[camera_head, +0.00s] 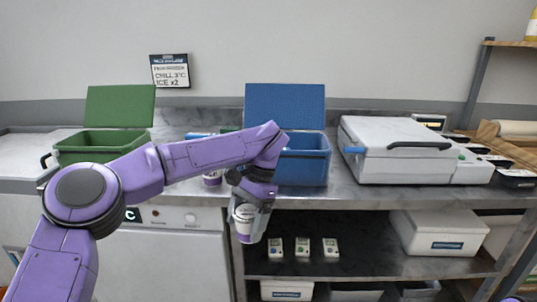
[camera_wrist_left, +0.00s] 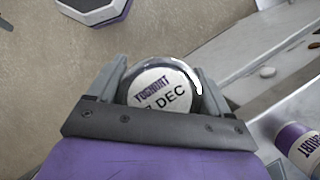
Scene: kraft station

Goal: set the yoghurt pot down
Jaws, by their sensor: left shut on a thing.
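My left gripper (camera_head: 249,212) is shut on a white and purple yoghurt pot (camera_head: 244,223). In the head view it hangs in front of the worktop's front edge, over the open shelf area. In the left wrist view, the pot's round lid (camera_wrist_left: 160,92) sits between the two fingers and reads "YOGHURT" and "DEC"; the character before DEC is partly hidden. Floor shows around it there. A second yoghurt pot (camera_head: 213,179) stands on the worktop behind my forearm, partly hidden; it also shows in the left wrist view (camera_wrist_left: 297,143). My right gripper is not in view.
On the steel worktop (camera_head: 360,198) stand an open green box (camera_head: 100,155), an open blue box (camera_head: 305,165) and a closed white and grey case (camera_head: 395,160). The shelf below holds several small devices (camera_head: 302,247) and a white box (camera_head: 440,232). The worktop's front strip is clear.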

